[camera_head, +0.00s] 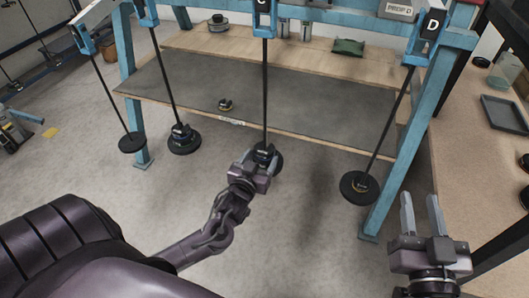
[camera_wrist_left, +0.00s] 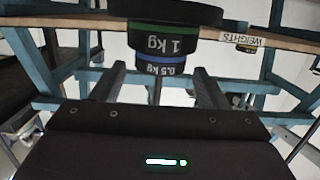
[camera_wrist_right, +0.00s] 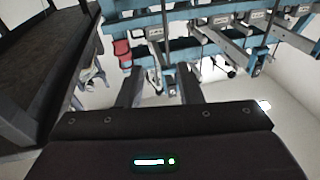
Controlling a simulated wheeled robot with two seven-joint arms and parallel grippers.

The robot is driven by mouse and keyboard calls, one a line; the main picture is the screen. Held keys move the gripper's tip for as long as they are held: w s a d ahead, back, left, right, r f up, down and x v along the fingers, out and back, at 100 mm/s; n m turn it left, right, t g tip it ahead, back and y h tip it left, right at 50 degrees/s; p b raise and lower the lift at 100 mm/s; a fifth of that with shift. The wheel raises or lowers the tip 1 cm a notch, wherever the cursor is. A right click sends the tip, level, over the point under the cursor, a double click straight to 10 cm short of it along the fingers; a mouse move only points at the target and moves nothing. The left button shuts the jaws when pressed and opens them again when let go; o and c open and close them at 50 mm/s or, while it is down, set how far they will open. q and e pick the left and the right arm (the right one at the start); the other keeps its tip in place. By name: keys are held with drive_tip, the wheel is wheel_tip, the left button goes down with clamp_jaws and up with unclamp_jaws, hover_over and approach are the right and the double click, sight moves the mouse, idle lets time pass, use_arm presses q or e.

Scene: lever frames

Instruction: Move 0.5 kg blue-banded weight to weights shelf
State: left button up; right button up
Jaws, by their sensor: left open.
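The 0.5 kg blue-banded weight (camera_wrist_left: 159,67) is stacked with the green-banded 1 kg weight (camera_wrist_left: 174,40) on the hanging disc of lever C. The left wrist view is upside down, so the blue-banded one is on top. In the head view, my left gripper (camera_head: 258,167) largely covers this stack (camera_head: 263,149). My left gripper (camera_wrist_left: 162,78) is open, its fingers on either side of the blue-banded weight; contact cannot be told. The weights shelf (camera_head: 300,110) is the dark-topped board behind, with a "WEIGHTS" label. My right gripper (camera_head: 422,212) is open and empty at the lower right.
A yellow-banded weight (camera_head: 225,105) sits on the shelf near its front edge, with free room on both sides. Other hanging discs hang left (camera_head: 132,143) and right (camera_head: 356,195). Blue frame posts (camera_head: 398,165) and lever rods stand around. A wooden counter (camera_head: 470,150) is at right.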

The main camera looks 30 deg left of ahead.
sight(263, 151)
use_arm(q)
drive_tip(key=x, duration=0.2)
drive_tip(key=b+x, duration=0.1)
drive_tip(key=x, duration=0.1)
drive_tip(key=shift+f, duration=0.2)
drive_tip(key=shift+w+a, duration=0.1)
drive_tip(key=shift+w, duration=0.15)
use_arm(e)
wheel_tip(263, 151, up, 10)
drive_tip(key=s+d+t+y, duration=0.1)
drive_tip(key=s+t+y, duration=0.1)
drive_tip(key=t, duration=0.3)
drive_tip(key=shift+d, duration=0.25)
use_arm(q)
drive_tip(key=shift+c, duration=0.2)
drive_tip(key=c, duration=0.9)
drive_tip(key=shift+r, duration=0.1)
drive_tip(key=shift+r+p, duration=0.4)
drive_tip(key=shift+p, duration=0.15)
use_arm(e)
drive_tip(key=shift+r, duration=0.6)
drive_tip(key=shift+r, duration=0.1)
